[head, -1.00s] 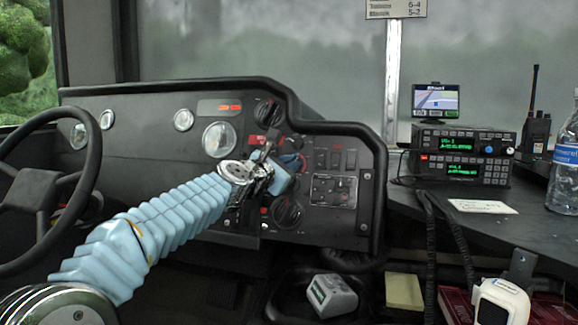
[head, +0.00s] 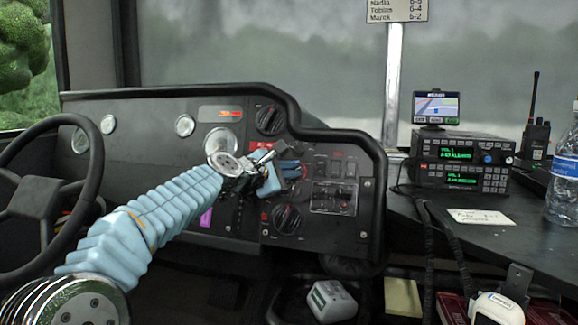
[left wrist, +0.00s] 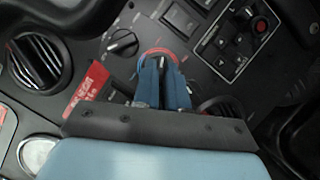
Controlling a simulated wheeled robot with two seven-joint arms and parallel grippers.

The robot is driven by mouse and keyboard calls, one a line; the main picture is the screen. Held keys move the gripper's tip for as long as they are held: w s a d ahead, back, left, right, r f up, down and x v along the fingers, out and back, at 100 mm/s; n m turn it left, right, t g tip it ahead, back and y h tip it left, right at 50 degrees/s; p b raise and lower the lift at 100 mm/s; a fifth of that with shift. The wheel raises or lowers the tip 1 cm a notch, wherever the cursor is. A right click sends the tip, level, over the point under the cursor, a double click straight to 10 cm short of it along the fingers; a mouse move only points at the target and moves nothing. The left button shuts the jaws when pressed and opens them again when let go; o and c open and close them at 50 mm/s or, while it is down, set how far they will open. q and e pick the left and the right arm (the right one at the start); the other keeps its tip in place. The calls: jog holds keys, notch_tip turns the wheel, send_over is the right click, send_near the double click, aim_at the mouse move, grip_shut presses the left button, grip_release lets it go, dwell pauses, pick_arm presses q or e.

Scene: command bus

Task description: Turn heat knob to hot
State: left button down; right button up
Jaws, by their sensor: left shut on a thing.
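My left gripper (head: 290,170) reaches the right part of the black dashboard, its blue fingers in front of the panel. In the left wrist view the blue fingers (left wrist: 163,78) are close together and shut on a small knob inside a red ring (left wrist: 160,53), which I take as the heat knob. The fingers hide most of this knob, so its pointer direction cannot be told. A second black knob (left wrist: 123,42) with a pale pointer sits beside it, clear of the fingers. My right gripper is not in view.
Round air vents sit above (head: 270,119) and below (head: 287,218) my gripper. A switch panel (head: 333,198) lies to its right. The steering wheel (head: 95,165) is at the left. Radios (head: 462,160) and a water bottle (head: 562,180) stand on the right counter.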

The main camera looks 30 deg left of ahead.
pick_arm(q)
jog(key=m+g+p, duration=0.1)
jog(key=m+p, duration=0.1)
jog(key=r+m+g+p, duration=0.1)
jog(key=m+p, duration=0.2)
jog(key=shift+m+h, duration=0.3)
jog(key=shift+h, duration=0.1)
jog(key=shift+w+f+m+g+p, duration=0.15)
jog(key=shift+m+g+p, duration=0.45)
jog(key=shift+m+p, duration=0.9)
jog(key=c, duration=1.2)
grip_release()
jog(key=v, duration=1.4)
jog(key=shift+d, duration=0.1)
